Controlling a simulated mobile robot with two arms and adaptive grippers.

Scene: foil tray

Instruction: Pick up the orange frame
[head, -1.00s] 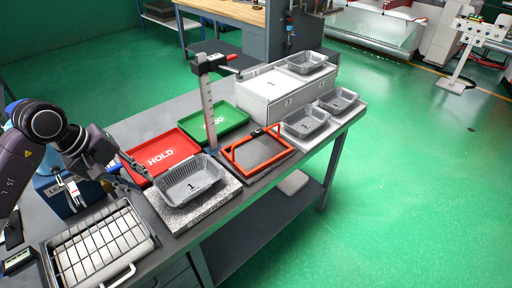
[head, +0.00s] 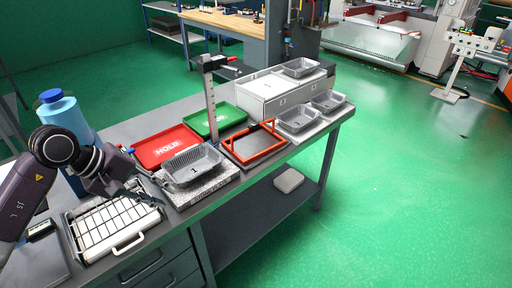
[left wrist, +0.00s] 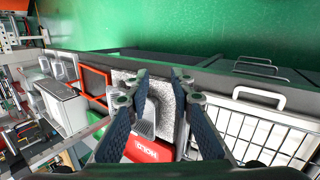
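The orange frame (head: 265,154) lies on a dark plate on the bench, between the grey tray on the speckled slab and the grey trays to the right. It also shows in the left wrist view (left wrist: 82,80), left of the fingers. My left gripper (head: 155,190) is above the bench's left part, by the wire rack and left of the slab, apart from the frame. In the left wrist view its two fingers (left wrist: 160,90) are spread, with nothing held between them. My right gripper is not in view.
A foil tray (head: 192,165) sits on the speckled slab (head: 205,192), beside the red HOLD tray (head: 150,155) and a green tray (head: 230,114). An upright post (head: 211,105) stands behind the frame. A wire rack (head: 95,235) and blue bottle (head: 65,115) are at left. Floor in front is clear.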

